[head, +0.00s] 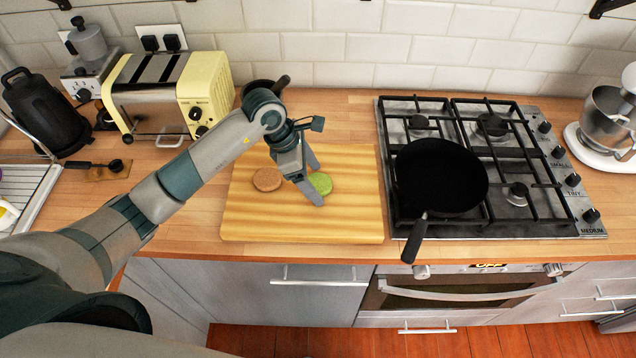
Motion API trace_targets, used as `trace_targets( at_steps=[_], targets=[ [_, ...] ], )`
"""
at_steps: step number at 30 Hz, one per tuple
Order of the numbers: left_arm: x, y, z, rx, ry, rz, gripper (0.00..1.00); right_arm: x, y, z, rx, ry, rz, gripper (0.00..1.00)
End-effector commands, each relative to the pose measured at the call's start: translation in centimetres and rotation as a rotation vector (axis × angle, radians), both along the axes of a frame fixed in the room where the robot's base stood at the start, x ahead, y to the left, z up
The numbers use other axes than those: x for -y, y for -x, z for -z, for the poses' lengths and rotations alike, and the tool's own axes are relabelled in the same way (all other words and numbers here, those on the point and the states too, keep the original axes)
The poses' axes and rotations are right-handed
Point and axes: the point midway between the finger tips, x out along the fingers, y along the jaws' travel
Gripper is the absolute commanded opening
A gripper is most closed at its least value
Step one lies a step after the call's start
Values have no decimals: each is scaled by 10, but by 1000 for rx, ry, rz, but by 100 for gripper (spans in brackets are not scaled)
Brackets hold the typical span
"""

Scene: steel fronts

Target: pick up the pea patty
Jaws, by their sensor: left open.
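My right gripper is not in view.
A gas hob (500,215) with a black frying pan (440,175) stands right of the board. A yellow toaster (170,95) and a black kettle (45,112) are at the left. A small dark pan (262,86) sits behind my left arm. A stand mixer (608,120) is far right.

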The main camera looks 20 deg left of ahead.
Motion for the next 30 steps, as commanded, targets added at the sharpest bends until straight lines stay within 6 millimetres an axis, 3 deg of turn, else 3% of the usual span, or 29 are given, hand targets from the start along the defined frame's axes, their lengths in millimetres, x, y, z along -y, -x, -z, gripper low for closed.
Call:
trace_targets(
  at_steps=[3, 9, 22, 30],
  targets=[
    [0, 0, 0, 0, 0, 0, 74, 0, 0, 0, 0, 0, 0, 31],
    [0, 0, 0, 0, 0, 0, 32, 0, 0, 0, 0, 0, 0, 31],
    [0, -1, -4, 1, 0, 0, 31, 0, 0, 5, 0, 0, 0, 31],
    [0, -2, -31, 6, 1, 0, 31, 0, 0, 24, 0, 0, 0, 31]
  ],
)
